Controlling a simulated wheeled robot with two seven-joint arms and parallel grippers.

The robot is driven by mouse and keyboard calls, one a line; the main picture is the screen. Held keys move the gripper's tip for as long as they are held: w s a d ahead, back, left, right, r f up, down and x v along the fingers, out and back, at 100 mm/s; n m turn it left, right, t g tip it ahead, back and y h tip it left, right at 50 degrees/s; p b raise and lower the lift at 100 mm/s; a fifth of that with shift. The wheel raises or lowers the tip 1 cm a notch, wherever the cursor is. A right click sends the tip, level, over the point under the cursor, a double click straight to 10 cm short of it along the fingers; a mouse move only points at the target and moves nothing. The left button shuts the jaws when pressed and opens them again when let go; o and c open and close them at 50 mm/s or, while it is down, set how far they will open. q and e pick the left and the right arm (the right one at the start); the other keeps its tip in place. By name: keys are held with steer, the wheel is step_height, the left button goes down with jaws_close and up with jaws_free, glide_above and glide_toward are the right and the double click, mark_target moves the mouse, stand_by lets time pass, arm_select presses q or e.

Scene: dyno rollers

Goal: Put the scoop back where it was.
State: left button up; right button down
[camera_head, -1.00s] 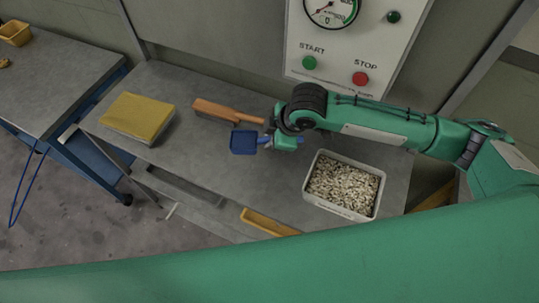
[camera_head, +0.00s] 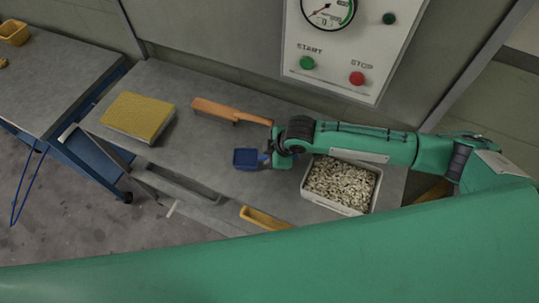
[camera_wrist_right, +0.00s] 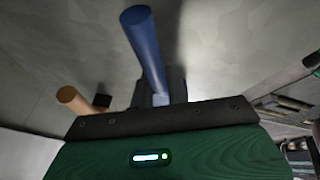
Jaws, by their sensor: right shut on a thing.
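The blue scoop (camera_head: 245,158) is in my right gripper (camera_head: 268,157), over the grey bench between the brush and the tub of pale pellets. The gripper is shut on its handle. In the right wrist view the blue handle (camera_wrist_right: 146,48) sticks out from between the jaws (camera_wrist_right: 160,92). I cannot tell whether the scoop touches the bench top. My left gripper is not in view.
A wooden-handled brush (camera_head: 228,111) lies behind the scoop. A yellow-topped block (camera_head: 138,115) is at left. Bare bench lies left of the scoop.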

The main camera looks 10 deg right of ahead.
steer(key=c, duration=1.4)
jaws_free()
steer(key=shift+o, duration=0.2)
steer(key=b+v, duration=0.1)
steer(key=v, duration=1.1)
steer(key=shift+b, duration=0.35)
